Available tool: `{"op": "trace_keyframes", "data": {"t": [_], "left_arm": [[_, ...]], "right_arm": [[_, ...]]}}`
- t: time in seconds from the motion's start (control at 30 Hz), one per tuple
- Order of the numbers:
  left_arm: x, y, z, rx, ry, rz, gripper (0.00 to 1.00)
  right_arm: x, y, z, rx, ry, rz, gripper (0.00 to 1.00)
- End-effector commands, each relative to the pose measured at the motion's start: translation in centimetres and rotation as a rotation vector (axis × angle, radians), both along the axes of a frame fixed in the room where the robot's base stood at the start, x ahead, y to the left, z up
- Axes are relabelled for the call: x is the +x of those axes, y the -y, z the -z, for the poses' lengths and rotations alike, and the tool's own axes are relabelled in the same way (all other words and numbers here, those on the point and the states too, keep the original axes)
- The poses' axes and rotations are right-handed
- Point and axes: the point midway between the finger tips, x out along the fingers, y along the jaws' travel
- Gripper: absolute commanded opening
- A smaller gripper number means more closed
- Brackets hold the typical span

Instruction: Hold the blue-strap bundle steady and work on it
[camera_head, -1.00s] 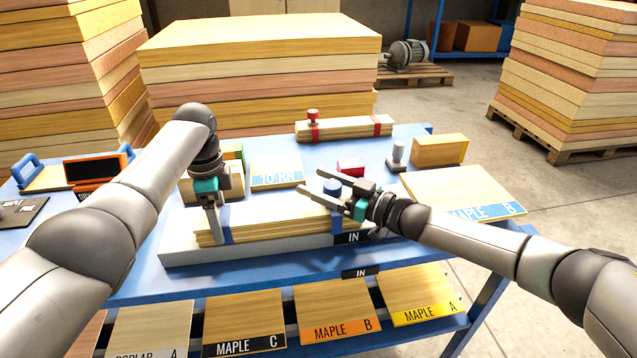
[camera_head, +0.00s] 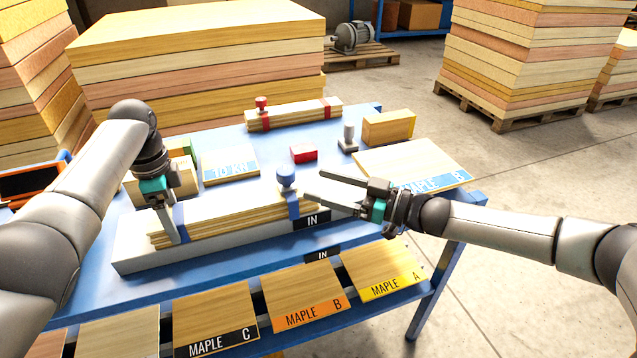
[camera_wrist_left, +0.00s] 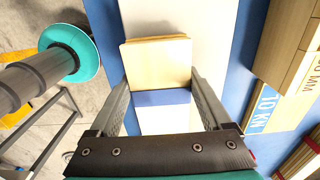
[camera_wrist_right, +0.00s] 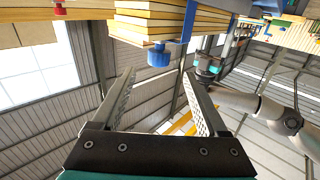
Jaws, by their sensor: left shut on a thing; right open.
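The blue-strap bundle (camera_head: 235,213) is a stack of thin boards lying on a long white tray (camera_head: 130,262). A blue strap circles it near each end, and a blue knob (camera_head: 287,176) stands upright on the right strap. My left gripper (camera_head: 168,228) is shut on the bundle's left end at the left strap; the left wrist view shows its fingers along both sides of the strap (camera_wrist_left: 162,97). My right gripper (camera_head: 315,190) is open and empty, just right of the blue knob. In the right wrist view the knob (camera_wrist_right: 159,56) is beyond the fingertips.
A red-strap bundle (camera_head: 292,114) with a red knob lies at the back. A red block (camera_head: 303,153), a grey stamp-like tool (camera_head: 348,138) and a wood block (camera_head: 388,127) stand behind. A MAPLE B board (camera_head: 410,160) lies at the right. Labelled boards (camera_head: 305,292) sit below the front edge.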

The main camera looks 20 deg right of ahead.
Motion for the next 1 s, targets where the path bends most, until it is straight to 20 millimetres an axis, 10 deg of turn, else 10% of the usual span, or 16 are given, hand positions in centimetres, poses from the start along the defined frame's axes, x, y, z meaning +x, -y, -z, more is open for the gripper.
{"op": "trace_keyframes", "data": {"t": [0.13,0.17,0.27,0.67,1.0], "left_arm": [[-0.1,0.2,0.2,-0.005,-0.004,0.002,0.0],[-0.1,0.2,0.2,-0.005,-0.003,0.002,0.86],[-0.1,0.2,0.2,-0.003,-0.003,0.002,0.97],[0.1,0.0,-1.0,-0.001,0.002,0.0,1.0],[0.1,0.1,-8.0,-0.002,0.003,0.001,1.0]], "right_arm": [[0.0,0.0,0.0,0.0,0.0,0.0,0.77],[0.0,0.0,0.0,0.0,0.0,0.0,0.77],[0.0,0.0,0.0,0.0,0.0,0.0,0.77],[0.0,0.0,0.0,0.0,0.0,0.0,0.77],[0.0,-0.1,0.0,0.0,0.0,0.0,0.77]]}}
